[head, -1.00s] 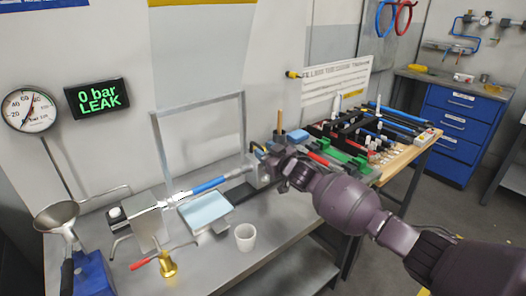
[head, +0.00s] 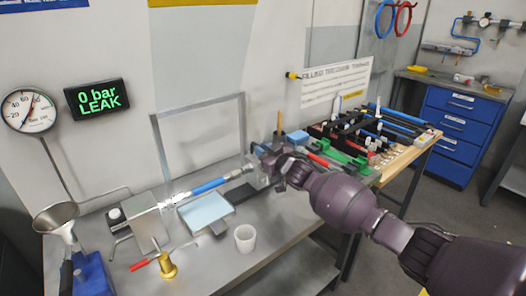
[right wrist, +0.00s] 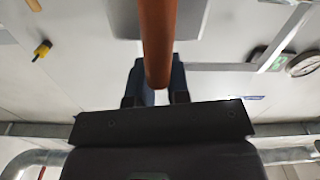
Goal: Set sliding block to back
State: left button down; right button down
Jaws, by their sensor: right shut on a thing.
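A pale grey block (head: 259,177), which looks like the sliding block, stands at the right end of the blue hose line on the bench, partly hidden by my gripper. My right gripper (head: 268,158) is at the block's upper right. An upright brown rod (head: 280,121) shows just above the gripper. In the right wrist view a brown rod (right wrist: 158,45) runs down between the dark fingertips (right wrist: 160,92), and the gripper is shut on it. I cannot tell whether the rod is joined to the block. A dark rail (head: 243,193) lies left of the block. My left gripper is not in view.
A light blue tray (head: 205,209) and a white cup (head: 245,238) stand in front on the bench. A metal frame (head: 243,120) rises behind. A bench with coloured tubes (head: 405,119) is to the right. The gauge display reads 0 bar LEAK (head: 98,100).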

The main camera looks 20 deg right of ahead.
jog(key=w+d+b, duration=0.1)
jog(key=w+d, duration=0.1)
jog(key=d, duration=0.4)
jog(key=w+d+b, duration=0.2)
jog(key=d, duration=0.4)
jog(key=shift+w+d+r, duration=0.15)
jog(key=shift+w+d, duration=0.1)
jog(key=shift+d, duration=0.1)
jog(key=c, duration=1.4)
grip_release()
jog(key=shift+o, duration=1.2)
jog(key=shift+d, duration=0.15)
